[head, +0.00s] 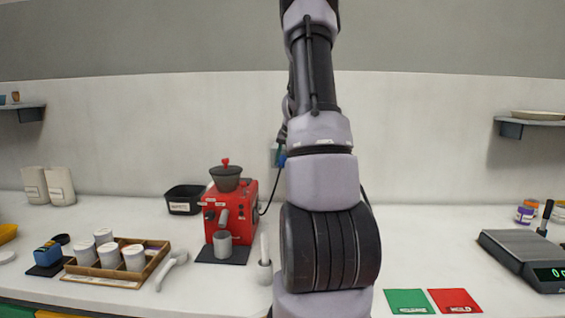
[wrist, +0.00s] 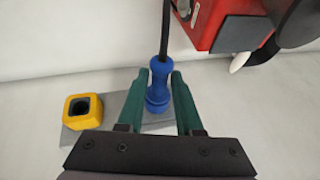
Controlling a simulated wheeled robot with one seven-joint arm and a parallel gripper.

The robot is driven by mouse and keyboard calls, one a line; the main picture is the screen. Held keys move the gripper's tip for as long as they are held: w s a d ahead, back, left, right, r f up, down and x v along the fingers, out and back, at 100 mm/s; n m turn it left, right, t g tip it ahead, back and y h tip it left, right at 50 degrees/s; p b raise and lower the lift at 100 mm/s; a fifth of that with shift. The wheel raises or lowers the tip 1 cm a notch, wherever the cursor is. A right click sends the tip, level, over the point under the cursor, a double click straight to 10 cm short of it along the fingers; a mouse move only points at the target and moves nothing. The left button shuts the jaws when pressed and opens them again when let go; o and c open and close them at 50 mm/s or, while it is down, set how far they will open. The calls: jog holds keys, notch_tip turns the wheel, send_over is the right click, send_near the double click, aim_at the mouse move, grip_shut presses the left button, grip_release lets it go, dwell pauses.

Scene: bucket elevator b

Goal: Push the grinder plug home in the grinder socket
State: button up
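The grinder plug (wrist: 158,88) is blue, with a black cable running from its far end. My gripper (wrist: 160,78) has two green fingers, one along each side of the plug, and appears shut on it. The plug lies over a grey plate (wrist: 104,116). Its lower end is close to the plate, and I cannot tell how deep it sits or see the grinder socket's opening under it. In the head view, a bit of blue (head: 282,160) shows at the wall beside my arm, which hides most of that spot. The red grinder (head: 230,210) stands on the counter left of my arm.
A yellow socket (wrist: 72,112) with a dark square hole is on the same plate, left of the plug. The grinder's red body (wrist: 205,22) is close at the upper right. A wooden tray (head: 150,262) of white cups and a scale (head: 520,252) stand farther off.

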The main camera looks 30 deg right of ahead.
jog(key=shift+o, duration=0.9)
jog(key=v, duration=1.1)
jog(key=shift+f, duration=0.1)
jog(key=s+a+r+n+t+y, duration=0.1)
jog(key=s+a+r, duration=0.3)
jog(key=a, duration=0.5)
jog(key=s+a+r+n, duration=0.1)
jog(key=s+a+r, duration=0.3)
jog(key=a, duration=0.6)
jog(key=s+a+n+y, duration=0.1)
jog(key=s+a, duration=1.2)
jog(key=s, duration=0.3)
jog(key=shift+s+f+n+t, duration=0.25)
jog(key=shift+f+n+t, duration=0.1)
jog(key=shift+n+t, duration=0.05)
